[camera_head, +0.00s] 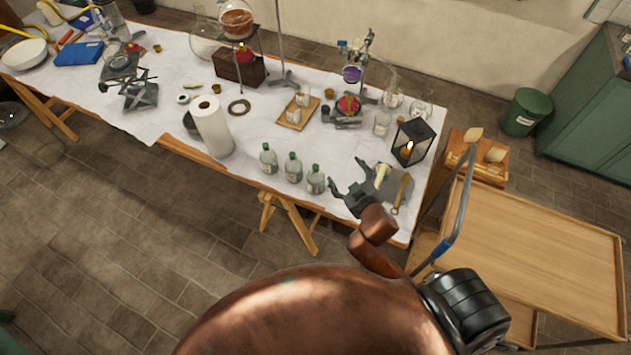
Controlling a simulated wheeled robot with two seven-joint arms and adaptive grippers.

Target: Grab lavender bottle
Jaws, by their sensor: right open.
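Three clear bottles with green caps and labels stand upright in a row near the front edge of the table: a left one (268,159), a middle one (293,168) and a right one (316,180). Their labels are too small to read, so I cannot tell which is lavender. My right gripper (346,177) is open and empty, just right of the right bottle and apart from it. My left gripper is not in view.
The white-covered table (165,130) holds a paper towel roll (212,127) left of the bottles. A black lantern (413,142) and a brush-like tool (401,194) are near my right gripper. A wooden cart (540,240) stands at right.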

